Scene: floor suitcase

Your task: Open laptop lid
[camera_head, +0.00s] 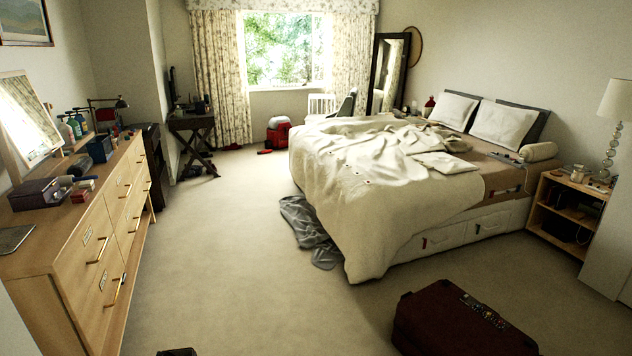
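A flat, dark grey panel (14,238) lies on the near left end of the wooden dresser, cut off by the picture's left edge. It looks like a shut laptop, but I cannot be sure. On the small dark desk (192,122) by the far wall there are dark items too small to tell apart.
The dresser (75,262) runs along the left wall, with a box (40,193) and a mirror on it. A bed (360,205) fills the right middle. A dark red suitcase (455,325) lies on the floor in front. A small dark object (178,352) shows at the bottom edge.

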